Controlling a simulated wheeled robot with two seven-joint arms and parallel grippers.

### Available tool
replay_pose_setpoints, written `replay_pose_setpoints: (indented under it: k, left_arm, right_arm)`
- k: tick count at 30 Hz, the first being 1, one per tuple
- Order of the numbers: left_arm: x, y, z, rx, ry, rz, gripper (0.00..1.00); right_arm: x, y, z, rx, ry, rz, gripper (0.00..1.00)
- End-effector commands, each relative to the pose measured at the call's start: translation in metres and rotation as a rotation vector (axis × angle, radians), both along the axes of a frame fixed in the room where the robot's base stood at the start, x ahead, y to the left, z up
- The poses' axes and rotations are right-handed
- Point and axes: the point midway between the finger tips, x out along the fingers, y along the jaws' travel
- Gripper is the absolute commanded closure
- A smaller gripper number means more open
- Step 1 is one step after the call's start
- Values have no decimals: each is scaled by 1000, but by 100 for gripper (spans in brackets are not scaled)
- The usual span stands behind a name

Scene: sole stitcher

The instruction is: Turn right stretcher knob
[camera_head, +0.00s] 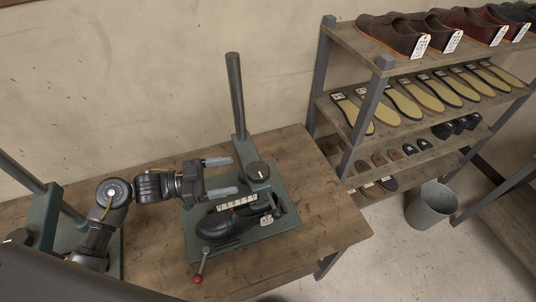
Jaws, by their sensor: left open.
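The right stretcher stands on the wooden table, with a green base plate (286,219) and a tall grey post. Its round dark knob (258,169), with a pale mark on top, sits on a green block near the foot of the post. A black shoe (236,222) with white tags lies in front of the knob. My left gripper (231,175) comes in from the left, open and empty. Its two grey fingers point right towards the knob, one farther back and one nearer; the tips look just short of it. My right gripper is not in view.
A lever with a red ball (198,279) juts from the plate's front. Another green stand with a post (47,226) is at the left, partly behind my arm. A shelf rack (367,108) with shoes and soles and a grey bin (432,204) stand at right. The table's right end is clear.

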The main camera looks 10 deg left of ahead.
Motion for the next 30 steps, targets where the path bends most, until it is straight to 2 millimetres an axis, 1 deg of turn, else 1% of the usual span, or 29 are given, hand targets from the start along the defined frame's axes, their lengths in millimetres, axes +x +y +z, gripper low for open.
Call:
replay_pose_setpoints:
  k: [1,3,5,7,11,15,18,24,30]
  left_arm:
    - [0,-1,0,0,1,0,23]
    - [2,-3,1,-1,0,0,23]
    - [4,-8,2,-2,0,0,23]
    - [9,-17,4,-4,-1,1,23]
    - [19,-39,5,-6,1,0,23]
    - [30,-63,4,-4,1,1,23]
    - [36,-78,4,-3,1,0,23]
    - [45,-95,1,-1,0,1,23]
    - [46,-98,0,1,0,1,23]
  right_arm:
    - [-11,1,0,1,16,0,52]
    - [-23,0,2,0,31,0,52]
    - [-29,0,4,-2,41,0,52]
    - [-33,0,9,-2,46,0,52]
    - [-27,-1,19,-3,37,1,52]
    - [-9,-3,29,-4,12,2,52]
    - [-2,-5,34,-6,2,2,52]
    - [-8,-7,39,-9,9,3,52]
    - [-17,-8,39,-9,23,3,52]
